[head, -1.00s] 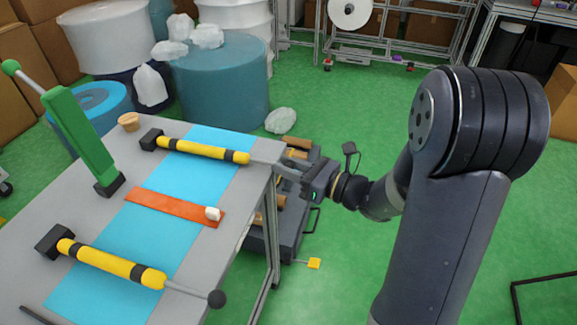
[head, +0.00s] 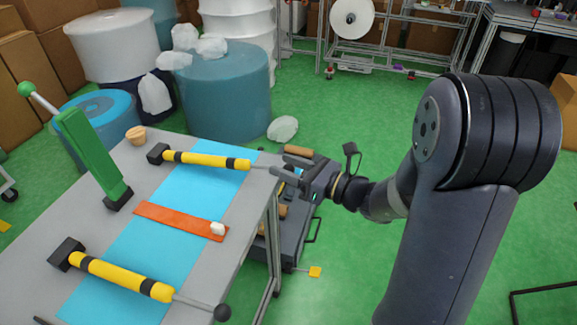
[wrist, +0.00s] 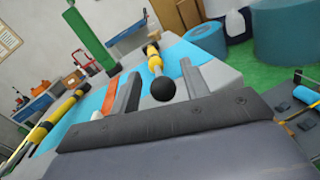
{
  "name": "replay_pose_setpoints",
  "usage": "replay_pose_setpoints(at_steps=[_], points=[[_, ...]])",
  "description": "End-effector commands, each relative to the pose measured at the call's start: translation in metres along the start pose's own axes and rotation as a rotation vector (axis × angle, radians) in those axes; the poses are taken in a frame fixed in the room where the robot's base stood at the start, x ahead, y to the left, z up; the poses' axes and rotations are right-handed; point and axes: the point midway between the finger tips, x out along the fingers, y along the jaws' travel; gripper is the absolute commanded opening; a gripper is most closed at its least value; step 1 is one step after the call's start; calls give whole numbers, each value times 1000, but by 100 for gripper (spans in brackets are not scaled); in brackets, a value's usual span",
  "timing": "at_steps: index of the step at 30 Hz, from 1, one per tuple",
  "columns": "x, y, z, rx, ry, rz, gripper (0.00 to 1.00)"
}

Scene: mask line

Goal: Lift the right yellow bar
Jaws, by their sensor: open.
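The far yellow bar (head: 205,160) with black bands lies on the table, running from a black block toward the table's edge. In the wrist view this is the right yellow bar (wrist: 155,62), with a black ball knob (wrist: 163,90) at its near end. My gripper (head: 277,166) is at the table's edge by the knob end. In the wrist view my gripper (wrist: 158,82) is open, with the knob showing between its fingers; no contact is visible. The knob is hidden by my gripper in the head view. The other yellow bar (head: 120,275) lies nearer, with its own black knob.
The grey table (head: 205,265) carries a blue mat, an orange strip (head: 175,219) with a small white piece, and a green upright lever (head: 90,152). A dark cart (head: 290,240) with rolls stands beside the table under my gripper.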

Motion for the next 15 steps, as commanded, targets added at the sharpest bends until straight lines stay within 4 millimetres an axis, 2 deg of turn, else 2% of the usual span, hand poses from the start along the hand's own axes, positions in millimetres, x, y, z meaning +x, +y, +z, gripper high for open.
replay_pose_setpoints(at_steps=[8,15], points=[[-8,-1,-1,2,1,-3,44],[-45,-2,-1,1,0,-7,44]])
